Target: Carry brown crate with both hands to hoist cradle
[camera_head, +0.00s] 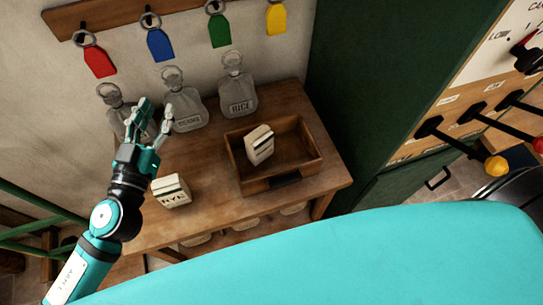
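The brown crate (256,186) is an open, shallow wooden box with a dark handle plate on its front wall. It sits on the right part of the wooden table (210,215). A cream and dark block (261,145) stands inside it, towards the left. My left gripper (155,114) is raised over the left back of the table, in front of the jars. Its fingers are spread with nothing between them, and it is well to the left of the crate, apart from it. My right gripper is out of view. I cannot make out a hoist cradle.
A cream block with dark lettering (171,191) stands left of the crate. Glass jars (238,88) line the table's back, under coloured tags (157,44) on a rack. A green cabinet (360,90) with black levers (462,146) rises at right. A teal surface, probably mine, fills the foreground.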

